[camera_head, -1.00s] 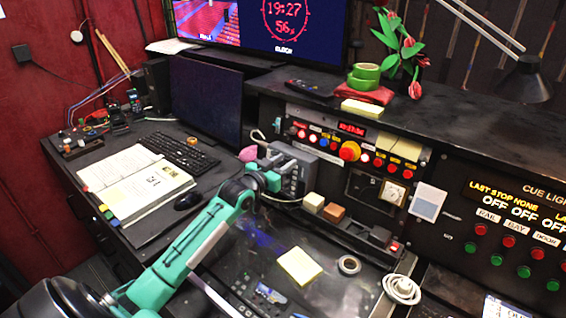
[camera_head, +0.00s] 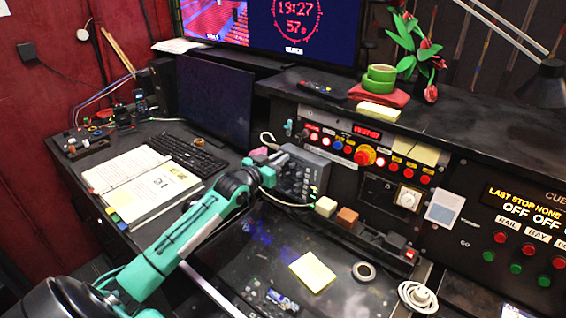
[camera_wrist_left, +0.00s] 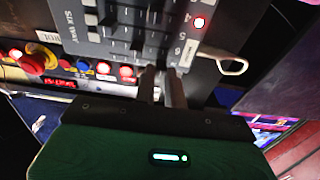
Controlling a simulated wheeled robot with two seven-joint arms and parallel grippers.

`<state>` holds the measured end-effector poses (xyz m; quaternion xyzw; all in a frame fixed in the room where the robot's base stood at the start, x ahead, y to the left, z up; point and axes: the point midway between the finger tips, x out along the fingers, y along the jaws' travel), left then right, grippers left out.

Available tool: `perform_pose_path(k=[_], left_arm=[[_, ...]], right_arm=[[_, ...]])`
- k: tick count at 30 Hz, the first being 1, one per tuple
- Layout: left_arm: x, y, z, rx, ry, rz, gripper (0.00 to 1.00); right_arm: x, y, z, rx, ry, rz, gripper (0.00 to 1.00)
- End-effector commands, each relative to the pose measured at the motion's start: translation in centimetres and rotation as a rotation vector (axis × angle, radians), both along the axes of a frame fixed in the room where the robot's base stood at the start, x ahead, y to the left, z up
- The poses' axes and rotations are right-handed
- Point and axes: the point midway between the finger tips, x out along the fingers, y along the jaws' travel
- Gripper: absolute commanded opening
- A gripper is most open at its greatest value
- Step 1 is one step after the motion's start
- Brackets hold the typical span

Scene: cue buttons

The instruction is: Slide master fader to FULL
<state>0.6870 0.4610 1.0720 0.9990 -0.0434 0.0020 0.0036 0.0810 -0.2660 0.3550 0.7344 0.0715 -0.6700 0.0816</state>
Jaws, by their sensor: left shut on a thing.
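The grey fader box (camera_head: 298,178) stands on the desk in the head view, at the foot of the button panel. Its face (camera_wrist_left: 122,22) shows large in the left wrist view, with several dark sliders, a "SIX WAY" label and a lit red button. My left gripper (camera_head: 272,172) is at the left side of the box, partly hidden behind my own wrist. In the left wrist view its two fingers (camera_wrist_left: 163,72) are close together at the box's lower edge, shut on what seems to be the master fader knob; the fingers hide it. My right gripper is not in view.
A button panel (camera_head: 345,150) with a red-yellow knob (camera_head: 365,155) rises behind the box. A cable (camera_wrist_left: 235,66) loops close beside my fingers.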

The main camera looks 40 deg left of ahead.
Motion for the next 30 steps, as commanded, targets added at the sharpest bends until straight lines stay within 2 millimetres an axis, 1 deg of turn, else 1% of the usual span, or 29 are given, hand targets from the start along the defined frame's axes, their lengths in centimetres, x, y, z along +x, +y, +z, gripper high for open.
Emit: perform_pose_path(k=[1, 3, 8, 9, 12, 23, 26, 30], left_arm=[[0.0, 0.7, -0.1, 0.004, 0.003, 0.010, 0.00], [0.0, 0.7, 0.0, 0.004, 0.003, 0.011, 0.00], [0.0, 0.7, 0.0, 0.004, 0.002, 0.011, 0.00], [0.0, 0.8, 0.0, 0.005, 0.001, 0.011, 0.15], [0.0, 0.7, 0.0, 0.004, 0.001, 0.011, 0.35], [-0.3, 0.6, -0.2, 0.004, 0.004, 0.009, 0.35], [-1.1, 0.7, -0.3, 0.004, 0.004, 0.008, 0.35], [-3.0, 0.8, -0.4, 0.005, 0.004, 0.009, 0.35]], right_arm=[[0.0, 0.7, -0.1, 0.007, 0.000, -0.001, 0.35], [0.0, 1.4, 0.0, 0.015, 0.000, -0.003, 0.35], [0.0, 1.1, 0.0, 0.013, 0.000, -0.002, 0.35], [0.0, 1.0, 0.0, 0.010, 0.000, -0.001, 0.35], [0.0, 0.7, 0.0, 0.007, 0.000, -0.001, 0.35], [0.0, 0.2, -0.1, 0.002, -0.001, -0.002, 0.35], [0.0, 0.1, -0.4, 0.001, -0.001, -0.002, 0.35], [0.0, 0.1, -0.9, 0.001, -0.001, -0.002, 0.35]])
